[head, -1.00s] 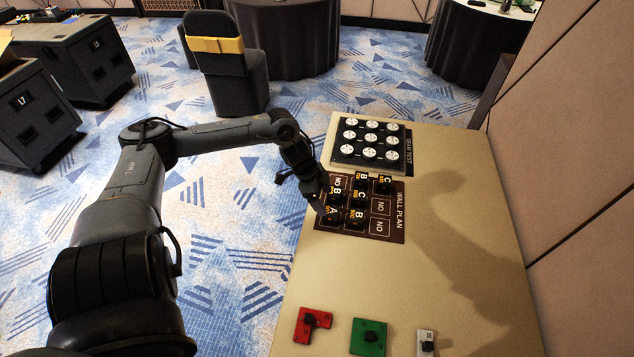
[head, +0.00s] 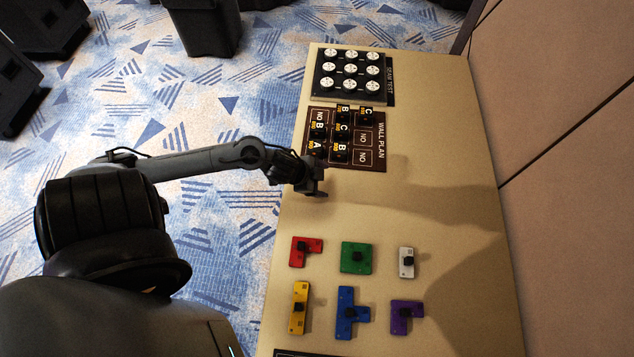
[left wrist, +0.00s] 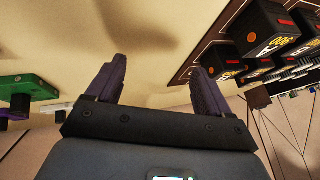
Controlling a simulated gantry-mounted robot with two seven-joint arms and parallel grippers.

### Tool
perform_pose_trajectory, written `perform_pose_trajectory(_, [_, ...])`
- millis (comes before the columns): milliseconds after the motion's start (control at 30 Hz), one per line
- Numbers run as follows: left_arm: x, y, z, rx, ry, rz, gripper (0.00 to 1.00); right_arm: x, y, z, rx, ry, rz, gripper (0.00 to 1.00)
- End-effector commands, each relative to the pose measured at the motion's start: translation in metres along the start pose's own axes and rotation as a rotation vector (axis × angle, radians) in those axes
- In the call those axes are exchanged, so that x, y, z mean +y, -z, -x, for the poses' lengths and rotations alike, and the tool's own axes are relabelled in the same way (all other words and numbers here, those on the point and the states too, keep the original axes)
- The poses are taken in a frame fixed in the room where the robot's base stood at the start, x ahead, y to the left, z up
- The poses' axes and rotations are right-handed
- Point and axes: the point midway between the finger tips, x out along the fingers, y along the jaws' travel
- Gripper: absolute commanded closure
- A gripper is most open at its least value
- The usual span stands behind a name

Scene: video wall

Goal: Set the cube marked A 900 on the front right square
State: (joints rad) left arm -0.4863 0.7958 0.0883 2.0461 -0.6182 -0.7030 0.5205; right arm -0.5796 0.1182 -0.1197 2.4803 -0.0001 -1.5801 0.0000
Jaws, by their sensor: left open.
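Black cubes with white letters and small orange marks stand on the brown WALL PLAN board (head: 376,165) in the head view. The front right square (head: 364,157) is bare and reads NO. My left gripper (head: 318,190) is just off the board's near left edge, close to cube A and apart from it. In the left wrist view my left gripper (left wrist: 158,75) shows its purple fingers spread over bare table, with nothing between them. My right gripper is not in view.
A black rack of white discs (head: 350,70) stands behind. Colored knobbed pieces, including a red one (head: 304,250) and a green one (head: 356,258), lie nearer. The tan table (head: 430,185) is clear at right.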

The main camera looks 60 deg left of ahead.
Motion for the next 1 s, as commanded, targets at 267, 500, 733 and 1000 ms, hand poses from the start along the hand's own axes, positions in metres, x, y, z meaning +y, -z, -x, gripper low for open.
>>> perform_pose_trajectory(267, [0.103,0.043,0.049,-0.135,0.057,0.268,0.19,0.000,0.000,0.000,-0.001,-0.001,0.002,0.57])
perform_pose_trajectory(500, [0.149,0.054,0.093,-0.252,-0.047,0.431,0.19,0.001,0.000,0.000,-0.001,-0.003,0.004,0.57])
perform_pose_trajectory(733, [0.161,0.057,0.104,-0.281,-0.088,0.466,0.19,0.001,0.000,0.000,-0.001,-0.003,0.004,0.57])
perform_pose_trajectory(1000, [0.160,0.057,0.105,-0.281,-0.087,0.465,0.19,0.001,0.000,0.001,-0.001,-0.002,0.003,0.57])
